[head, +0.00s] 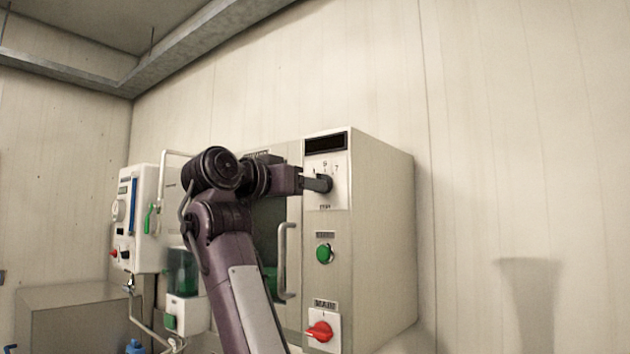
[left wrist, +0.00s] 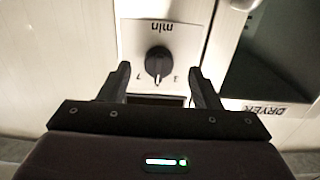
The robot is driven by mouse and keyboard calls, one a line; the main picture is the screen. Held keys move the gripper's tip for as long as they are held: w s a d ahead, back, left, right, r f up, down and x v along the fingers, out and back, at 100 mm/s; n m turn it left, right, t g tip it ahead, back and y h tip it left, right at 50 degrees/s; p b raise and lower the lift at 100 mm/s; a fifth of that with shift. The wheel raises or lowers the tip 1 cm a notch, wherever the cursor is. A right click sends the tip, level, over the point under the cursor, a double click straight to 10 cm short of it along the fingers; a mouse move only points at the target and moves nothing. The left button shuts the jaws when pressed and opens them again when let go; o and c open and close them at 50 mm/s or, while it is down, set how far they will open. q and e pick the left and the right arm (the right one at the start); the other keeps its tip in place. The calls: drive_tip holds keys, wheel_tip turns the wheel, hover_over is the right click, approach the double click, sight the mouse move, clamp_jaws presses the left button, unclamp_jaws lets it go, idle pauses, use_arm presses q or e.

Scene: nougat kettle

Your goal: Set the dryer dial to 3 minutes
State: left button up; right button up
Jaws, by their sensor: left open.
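The dryer (head: 385,225) is a pale box with a dark display (head: 326,143) above a white dial plate (head: 340,200). The dark round dial (left wrist: 158,61) shows upside down in the left wrist view, with "min" above it and small digits below. Its pale mark points down in that picture, between the digits at left and right, toward the display side. My left gripper (head: 319,183) is at the dial plate in the head view. In the wrist view its open fingers (left wrist: 160,88) lie either side of the dial's lower part; contact cannot be told. My right gripper is not in view.
Below the dial are a green button (head: 325,253) and a red rotary switch (head: 320,331). A vertical door handle (head: 285,262) sticks out left of them. A white wall unit (head: 143,218) with a green lever hangs further left. The wall to the right is bare.

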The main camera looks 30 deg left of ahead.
sight(322, 177)
use_arm(q)
drive_tip(key=w, duration=0.1)
drive_tip(key=w+p, duration=0.1)
drive_tip(key=w, duration=0.1)
drive_tip(key=w+p, duration=0.1)
drive_tip(key=w, duration=0.1)
drive_tip(key=shift+d+f, duration=0.15)
drive_tip(key=shift+d, duration=0.1)
drive_tip(key=shift+s, duration=0.2)
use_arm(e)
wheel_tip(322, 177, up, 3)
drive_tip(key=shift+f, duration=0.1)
use_arm(q)
drive_tip(key=shift+c, duration=0.8)
drive_tip(key=c, duration=0.8)
drive_tip(key=shift+c, duration=0.2)
